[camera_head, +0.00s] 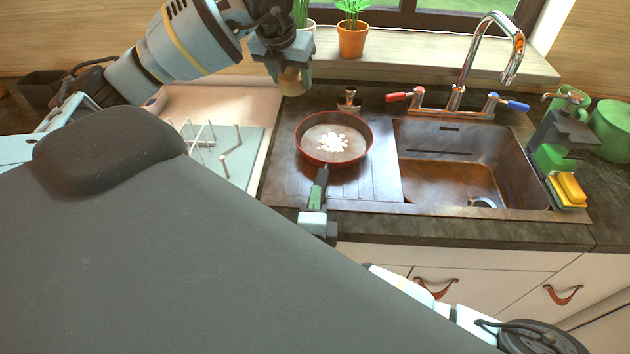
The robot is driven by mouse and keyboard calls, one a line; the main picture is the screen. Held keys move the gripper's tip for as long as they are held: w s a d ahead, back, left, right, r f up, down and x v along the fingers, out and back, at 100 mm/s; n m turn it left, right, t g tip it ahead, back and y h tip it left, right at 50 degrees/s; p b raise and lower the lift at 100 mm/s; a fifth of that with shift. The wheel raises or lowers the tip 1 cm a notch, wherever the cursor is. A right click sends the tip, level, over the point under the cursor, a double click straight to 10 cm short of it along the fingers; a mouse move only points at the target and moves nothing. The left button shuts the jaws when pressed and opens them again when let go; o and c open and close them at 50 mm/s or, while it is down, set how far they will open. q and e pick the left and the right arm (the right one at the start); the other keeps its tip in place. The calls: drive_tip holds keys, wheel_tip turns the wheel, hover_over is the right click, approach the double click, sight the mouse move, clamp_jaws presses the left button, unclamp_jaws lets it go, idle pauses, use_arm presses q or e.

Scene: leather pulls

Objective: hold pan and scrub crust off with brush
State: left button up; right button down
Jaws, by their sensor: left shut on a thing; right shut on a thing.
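The round pan (310,152) with a red rim lies on the drainboard left of the sink, its handle toward me. A patch of white crust (333,142) covers the middle of its inside. My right gripper (318,212) is shut on the pan's dark green handle (319,187). My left gripper (291,68) is above the counter, up and left of the pan. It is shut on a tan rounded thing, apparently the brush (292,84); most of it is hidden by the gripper. The brush is apart from the pan.
The sink basin (450,175) is right of the pan, with a copper-coloured faucet (462,75) behind it. A small knobbed fitting (349,101) stands behind the pan. A dish rack (222,150) is at left. A caddy with a yellow sponge (568,188) stands at right.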

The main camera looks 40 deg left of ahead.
use_arm(q)
hover_over(333, 147)
wheel_tip(333, 147, down, 8)
drive_tip(key=shift+r, duration=0.2)
drive_tip(key=shift+f, duration=0.1)
drive_tip(key=shift+f, duration=3.9)
drive_tip(key=o, duration=0.5)
drive_tip(key=c, duration=0.3)
